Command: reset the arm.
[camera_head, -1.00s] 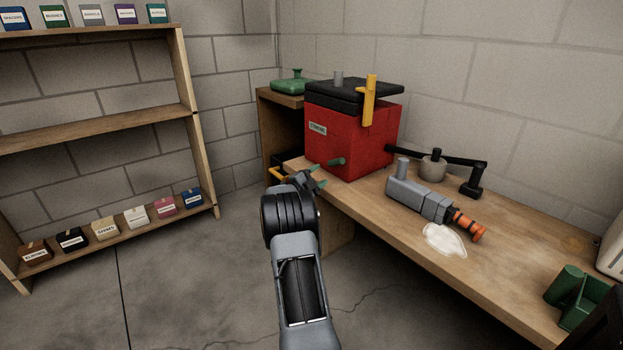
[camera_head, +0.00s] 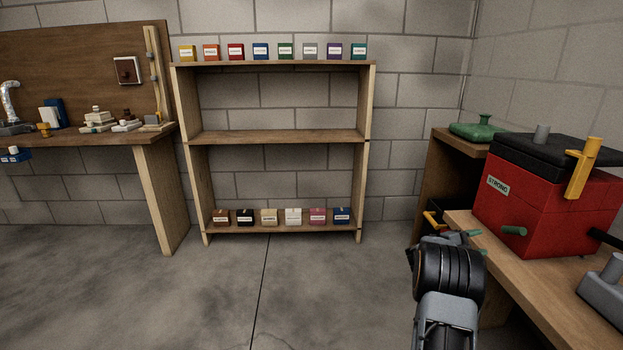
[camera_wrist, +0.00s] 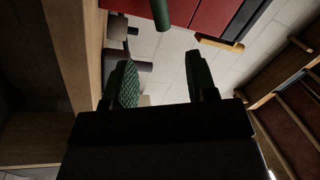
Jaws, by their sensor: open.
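My arm (camera_head: 447,300) reaches up from the bottom right of the head view. My gripper (camera_head: 470,240) is at its far end, beside the workbench edge and to the left of the red heater box; the wrist hides part of it. In the wrist view my gripper (camera_wrist: 160,82) shows two green fingers spread apart with nothing between them. The red box (camera_head: 540,205) has a black lid, a yellow lever (camera_head: 583,168) and a green peg (camera_head: 514,230) on its front. The green peg also shows in the wrist view (camera_wrist: 160,14), just beyond the fingers.
A wooden shelf (camera_head: 280,137) against the back wall holds small labelled boxes on its top and bottom boards. A workbench (camera_head: 155,190) with tools stands at the left. The right workbench (camera_head: 530,285) is close to my arm. The floor (camera_head: 200,290) in the middle is clear.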

